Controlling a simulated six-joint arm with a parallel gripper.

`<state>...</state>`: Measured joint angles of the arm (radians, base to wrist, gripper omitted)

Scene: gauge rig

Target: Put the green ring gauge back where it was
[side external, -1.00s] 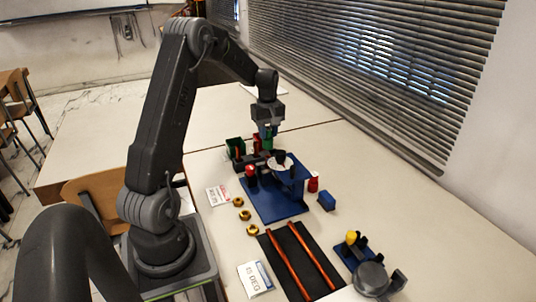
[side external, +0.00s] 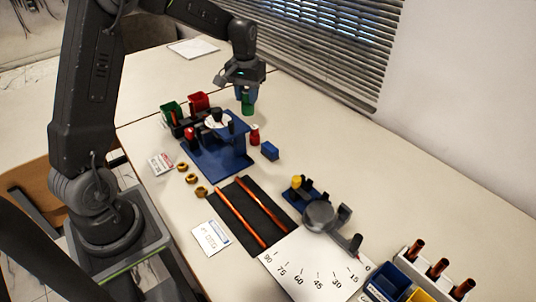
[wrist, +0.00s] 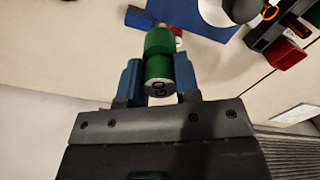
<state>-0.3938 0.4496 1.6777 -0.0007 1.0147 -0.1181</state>
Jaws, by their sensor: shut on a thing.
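My gripper (side external: 246,92) is shut on the green gauge (side external: 247,106) and holds it above the table, behind the right side of the blue fixture (side external: 237,163). In the wrist view the gauge (wrist: 158,68) is a stepped green cylinder between the blue fingers of my gripper (wrist: 160,84). Its grey end face is marked "GO". A red piece (side external: 254,135) stands on the table at the fixture's right, below and near the held gauge; the gauge partly hides it in the wrist view. A blue block (side external: 270,151) lies beside it.
A green bin (side external: 171,108) and a red bin (side external: 199,101) stand behind the fixture. Several brass rings (side external: 191,179) lie to its left. A dark mat with copper rods (side external: 240,216) lies in front. Free table lies to the right of the blue block.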

